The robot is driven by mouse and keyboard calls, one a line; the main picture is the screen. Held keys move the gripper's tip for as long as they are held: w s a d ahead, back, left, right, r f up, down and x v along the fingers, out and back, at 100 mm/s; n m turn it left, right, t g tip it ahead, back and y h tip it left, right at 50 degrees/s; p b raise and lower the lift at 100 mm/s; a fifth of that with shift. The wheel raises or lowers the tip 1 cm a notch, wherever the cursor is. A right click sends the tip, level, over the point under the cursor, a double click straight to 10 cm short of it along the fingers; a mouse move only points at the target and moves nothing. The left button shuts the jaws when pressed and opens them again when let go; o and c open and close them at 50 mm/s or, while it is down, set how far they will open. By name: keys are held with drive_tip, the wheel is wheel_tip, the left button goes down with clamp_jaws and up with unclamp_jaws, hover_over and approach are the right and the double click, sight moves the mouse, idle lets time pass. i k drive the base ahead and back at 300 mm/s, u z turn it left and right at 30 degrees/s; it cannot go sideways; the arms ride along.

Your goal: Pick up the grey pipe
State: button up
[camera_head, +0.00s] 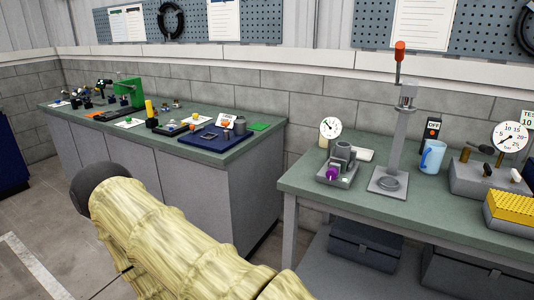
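A short grey cylinder (343,151), which looks like the grey pipe, stands upright at the left end of the right-hand bench. It is on or in a small grey tray (350,180), with a purple piece (332,173) in front of it. I cannot tell for certain that this cylinder is the pipe. My arm, in a pale yellow sleeve, crosses the lower left, well apart from the cylinder. My gripper does not show.
The right-hand bench (296,185) also bears a press (403,120) with a red-tipped handle, a blue mug (432,157), a dial gauge (509,137) and a yellow block (512,207). The left bench (210,150) holds many small parts. A floor gap separates the benches.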

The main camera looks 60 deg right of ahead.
sight(343, 149)
drive_tip(key=u, duration=1.2)
drive_tip(key=k, duration=1.8)
drive_tip(key=z, duration=1.8)
drive_tip(key=i, duration=0.25)
drive_tip(key=z, duration=0.05)
